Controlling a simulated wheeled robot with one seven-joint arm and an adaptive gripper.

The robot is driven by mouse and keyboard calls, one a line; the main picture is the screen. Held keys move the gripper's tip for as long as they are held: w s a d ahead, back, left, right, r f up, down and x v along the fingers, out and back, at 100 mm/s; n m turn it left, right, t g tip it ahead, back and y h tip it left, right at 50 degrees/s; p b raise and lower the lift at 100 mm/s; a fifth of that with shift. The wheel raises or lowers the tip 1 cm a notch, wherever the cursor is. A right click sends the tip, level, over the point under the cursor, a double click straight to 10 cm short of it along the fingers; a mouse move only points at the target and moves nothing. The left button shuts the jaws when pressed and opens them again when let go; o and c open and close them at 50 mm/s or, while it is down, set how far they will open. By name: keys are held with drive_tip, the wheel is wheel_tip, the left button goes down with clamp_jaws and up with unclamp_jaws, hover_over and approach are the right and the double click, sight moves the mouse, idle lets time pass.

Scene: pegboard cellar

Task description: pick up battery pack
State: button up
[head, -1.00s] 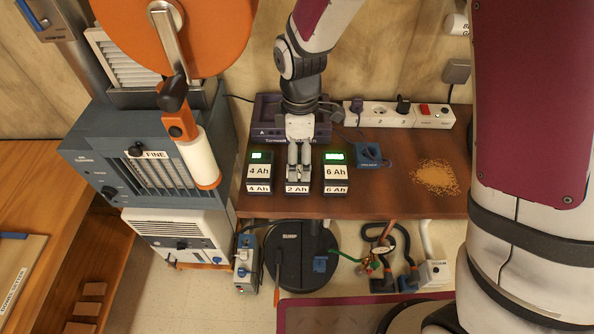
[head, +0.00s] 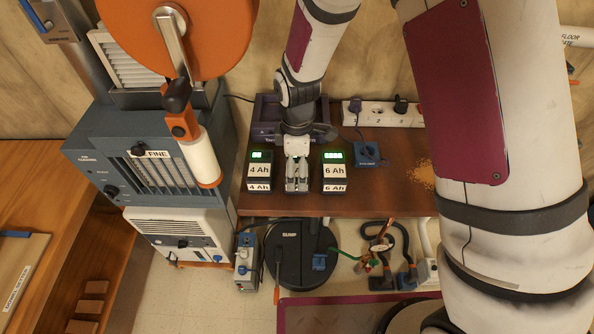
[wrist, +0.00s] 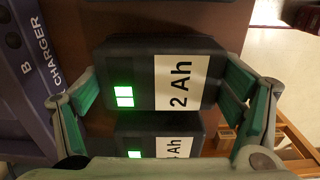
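The 2 Ah battery pack (wrist: 140,75), a dark block with a white label and green-lit squares, lies between my gripper's two green-padded fingers in the wrist view. My gripper (wrist: 163,97) is open around it, with a finger at each side and narrow gaps seeming to show. In the head view my gripper (head: 297,180) is low over the middle of the row and largely hides this pack. The 4 Ah pack (head: 259,171) stands to its left and the 6 Ah pack (head: 334,171) to its right. Another pack (wrist: 135,136) shows partly below in the wrist view.
The purple charger (wrist: 25,75) is behind the packs. A blue socket-like box (head: 367,154) and a power strip (head: 378,112) are to the right on the brown table (head: 390,190). A grey machine (head: 150,165) with an orange-handled lever stands close on the left.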

sight(297, 164)
drive_tip(key=shift+c, duration=1.1)
drive_tip(key=shift+r, duration=0.2)
wheel_tip(297, 164, up, 10)
drive_tip(key=shift+f+b, duration=0.15)
drive_tip(key=shift+b, duration=0.4)
drive_tip(key=shift+w, duration=0.1)
